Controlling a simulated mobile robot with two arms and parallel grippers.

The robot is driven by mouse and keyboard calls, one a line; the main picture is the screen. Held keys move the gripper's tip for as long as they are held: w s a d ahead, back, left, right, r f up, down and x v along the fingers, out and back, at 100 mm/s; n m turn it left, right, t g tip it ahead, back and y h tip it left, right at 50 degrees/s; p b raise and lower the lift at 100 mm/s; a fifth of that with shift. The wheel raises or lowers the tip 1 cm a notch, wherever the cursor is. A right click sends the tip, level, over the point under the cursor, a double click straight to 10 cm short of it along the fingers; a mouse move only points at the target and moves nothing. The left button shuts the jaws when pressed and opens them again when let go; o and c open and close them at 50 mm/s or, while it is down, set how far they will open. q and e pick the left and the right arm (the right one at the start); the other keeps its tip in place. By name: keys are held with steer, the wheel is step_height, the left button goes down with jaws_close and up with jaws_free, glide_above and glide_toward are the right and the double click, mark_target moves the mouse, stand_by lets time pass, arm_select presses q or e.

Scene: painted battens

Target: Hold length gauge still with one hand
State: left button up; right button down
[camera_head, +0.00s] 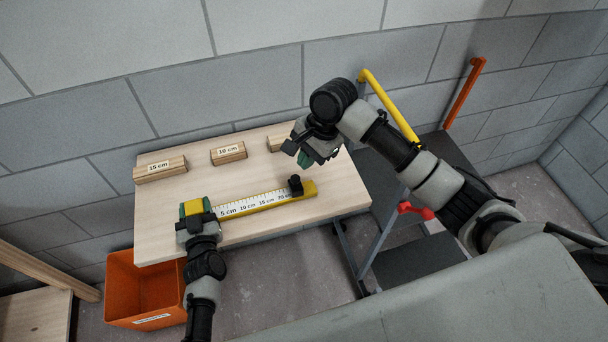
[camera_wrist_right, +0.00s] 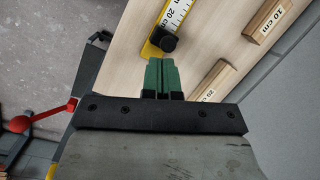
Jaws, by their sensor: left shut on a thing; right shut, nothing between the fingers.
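The length gauge (camera_head: 255,202) is a yellow bar with a white scale marked in cm. It lies along the front of the wooden table (camera_head: 330,190), with a black knob (camera_head: 295,186) near its right end. My left gripper (camera_head: 196,210) is shut on the gauge's left end and partly hides it. My right gripper (camera_head: 306,160) is shut and empty above the table, behind the knob. In the right wrist view its green fingertips (camera_wrist_right: 160,74) are seen close to the gauge's knob (camera_wrist_right: 163,39); whether they touch cannot be told there.
Wooden blocks marked 15 cm (camera_head: 160,169) and 10 cm (camera_head: 229,153) lie along the table's back. A third block (camera_wrist_right: 214,82) is partly hidden by my right gripper. An orange bin (camera_head: 140,292) stands below the front left. A cart with a yellow handle (camera_head: 390,105) stands right.

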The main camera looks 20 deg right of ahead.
steer(key=s+d+m+t+y, duration=0.3)
steer(key=s+d+m, duration=0.1)
steer(key=d+m, duration=0.6)
glide_toward(298, 184)
step_height(298, 184, down, 3)
steer(key=shift+w+a+f+m+y, duration=0.2)
steer(key=shift+w+a, duration=0.1)
steer(key=shift+a, duration=0.2)
steer(key=shift+w+a+f+m+y, duration=0.1)
steer(key=shift+w+a+f, duration=0.15)
steer(key=shift+a, duration=0.3)
steer(key=shift+w+a, duration=0.15)
steer(key=shift+a, duration=0.25)
steer(key=a, duration=0.6)
steer(key=shift+a, duration=0.3)
steer(key=shift+d, duration=0.15)
